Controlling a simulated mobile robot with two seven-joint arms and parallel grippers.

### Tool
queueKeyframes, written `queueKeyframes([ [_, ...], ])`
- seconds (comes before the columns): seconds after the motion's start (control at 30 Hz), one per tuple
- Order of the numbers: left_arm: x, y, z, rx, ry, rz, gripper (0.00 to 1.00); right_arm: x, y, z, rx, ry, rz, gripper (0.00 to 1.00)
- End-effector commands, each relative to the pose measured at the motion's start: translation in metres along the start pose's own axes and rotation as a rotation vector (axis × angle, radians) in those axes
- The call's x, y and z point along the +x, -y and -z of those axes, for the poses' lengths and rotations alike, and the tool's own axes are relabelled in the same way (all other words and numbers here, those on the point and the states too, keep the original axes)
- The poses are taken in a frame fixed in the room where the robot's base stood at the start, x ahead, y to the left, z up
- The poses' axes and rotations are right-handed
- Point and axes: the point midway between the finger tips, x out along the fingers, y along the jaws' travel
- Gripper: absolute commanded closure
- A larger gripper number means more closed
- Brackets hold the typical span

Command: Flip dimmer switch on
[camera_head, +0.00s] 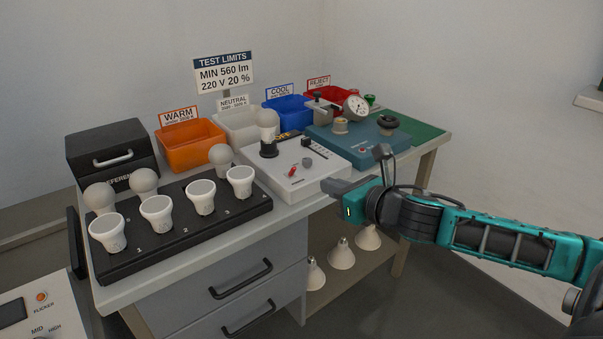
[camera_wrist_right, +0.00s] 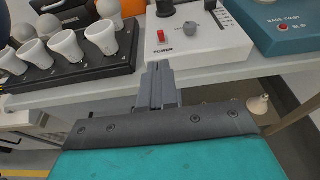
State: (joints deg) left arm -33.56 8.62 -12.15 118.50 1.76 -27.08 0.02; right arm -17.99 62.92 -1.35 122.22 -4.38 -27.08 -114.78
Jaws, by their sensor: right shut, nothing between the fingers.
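The dimmer box (camera_head: 317,176) is a white unit on the table with a red power switch (camera_head: 293,171) and a grey knob (camera_head: 308,162) on its top. In the right wrist view the red switch (camera_wrist_right: 161,36) stands above the POWER label, with the knob (camera_wrist_right: 190,27) to its right. A white bulb (camera_head: 267,122) stands upright in the black socket (camera_head: 269,149) on the box and looks unlit. My right gripper (camera_head: 326,184) is shut and empty, just in front of the box's near edge; its fingers (camera_wrist_right: 158,68) point toward the switch, apart from it. My left gripper is out of view.
A black rack (camera_head: 190,236) with several bulbs stands left of the box. Orange (camera_head: 190,146), white, blue (camera_head: 290,114) and red bins line the back. A teal base-twist fixture (camera_head: 358,150) stands to the right. Drawers (camera_head: 235,295) are below the tabletop.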

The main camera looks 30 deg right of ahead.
Motion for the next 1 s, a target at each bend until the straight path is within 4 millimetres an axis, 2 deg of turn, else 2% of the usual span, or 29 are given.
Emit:
queueKeyframes([
  [0.47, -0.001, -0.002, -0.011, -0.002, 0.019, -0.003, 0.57, 0.007, 0.001, 0.000, 0.003, 0.003, 0.002, 1.00],
  [1.0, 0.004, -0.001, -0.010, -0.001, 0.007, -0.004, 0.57, 0.064, 0.000, 0.000, 0.007, 0.003, 0.001, 1.00],
])
